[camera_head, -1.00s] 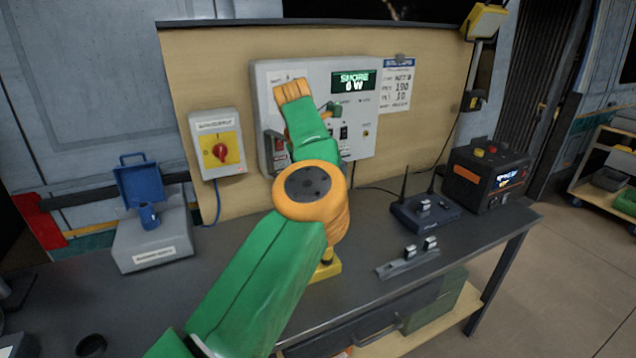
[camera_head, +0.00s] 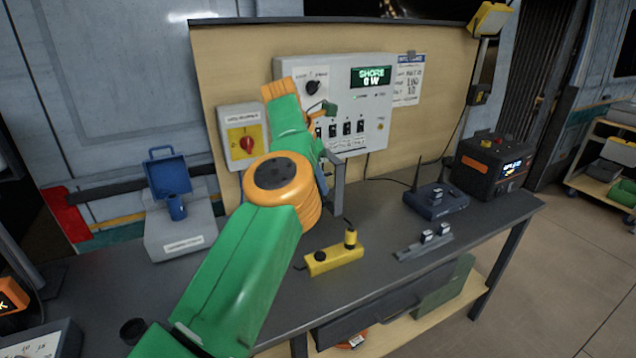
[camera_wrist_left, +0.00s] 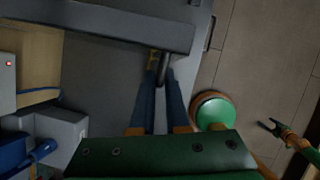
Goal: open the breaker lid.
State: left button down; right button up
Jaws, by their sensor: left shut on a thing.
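The grey power panel (camera_head: 376,138) hangs on the tan board in the head view. A row of black breaker switches (camera_head: 347,129) on its lower front is uncovered. A grey flap, the breaker lid (camera_head: 352,156), juts out below the switches. It also shows as a wide grey bar across the top of the left wrist view (camera_wrist_left: 90,24). My left gripper (camera_wrist_left: 161,78) is shut on the lid's dark handle (camera_wrist_left: 163,66), with a blue finger on each side. In the head view my arm hides part of the lid and the panel's left side.
A yellow switch box with a red knob (camera_head: 245,143) is left of the panel. A blue open-lidded box (camera_head: 168,178), a yellow remote (camera_head: 335,258), a router (camera_head: 436,203) and a black power unit (camera_head: 492,164) stand on the grey bench (camera_head: 390,290).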

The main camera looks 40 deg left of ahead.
pick_arm(q)
jog(key=c, duration=1)
grip_release()
jog(key=shift+a, duration=0.1)
jog(key=shift+o, duration=0.4)
jog(key=shift+a, duration=0.1)
jog(key=shift+s+r, duration=0.1)
jog(key=v, duration=0.7)
